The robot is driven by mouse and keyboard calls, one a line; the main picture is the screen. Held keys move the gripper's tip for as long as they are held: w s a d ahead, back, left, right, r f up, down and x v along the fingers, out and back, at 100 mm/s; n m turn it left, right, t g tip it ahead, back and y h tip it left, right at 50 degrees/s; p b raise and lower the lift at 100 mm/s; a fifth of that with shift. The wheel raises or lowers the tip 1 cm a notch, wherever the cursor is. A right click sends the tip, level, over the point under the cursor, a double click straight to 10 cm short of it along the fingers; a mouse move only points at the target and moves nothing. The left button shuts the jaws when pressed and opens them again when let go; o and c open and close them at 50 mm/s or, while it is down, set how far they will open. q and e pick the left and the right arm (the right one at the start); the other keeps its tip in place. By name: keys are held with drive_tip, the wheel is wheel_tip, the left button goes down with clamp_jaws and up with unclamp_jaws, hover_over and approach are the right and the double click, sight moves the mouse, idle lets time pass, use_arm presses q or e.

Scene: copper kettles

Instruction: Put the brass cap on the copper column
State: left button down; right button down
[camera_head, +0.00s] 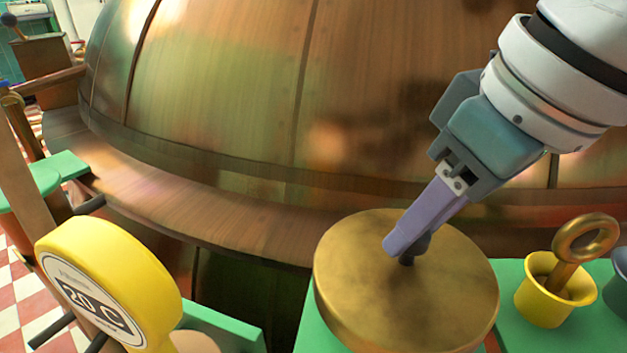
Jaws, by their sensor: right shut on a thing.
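The brass cap (370,298) is a wide round disc with a mottled gold top, in the lower middle of the head view, slightly tilted in the picture. My right gripper (405,250) reaches down from the upper right. Its purple fingers are shut at the dark knob in the middle of the cap. What lies under the cap is hidden, so I cannot tell whether it touches anything below. I cannot make out a separate copper column. My left gripper is out of view.
A huge copper kettle (230,90) with a broad rim fills the back. A yellow gauge (110,265) reading "20 C" stands at the lower left. A yellow cup (545,300) holding a brass ring-handled piece (585,240) stands right of the cap on a green surface (510,330).

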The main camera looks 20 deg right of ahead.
sight(411, 265)
wheel_tip(411, 265, down, 5)
drive_tip(key=b, duration=0.2)
drive_tip(key=shift+r+b, duration=0.1)
drive_tip(key=shift+b, duration=0.25)
drive_tip(key=c, duration=0.5)
unclamp_jaws()
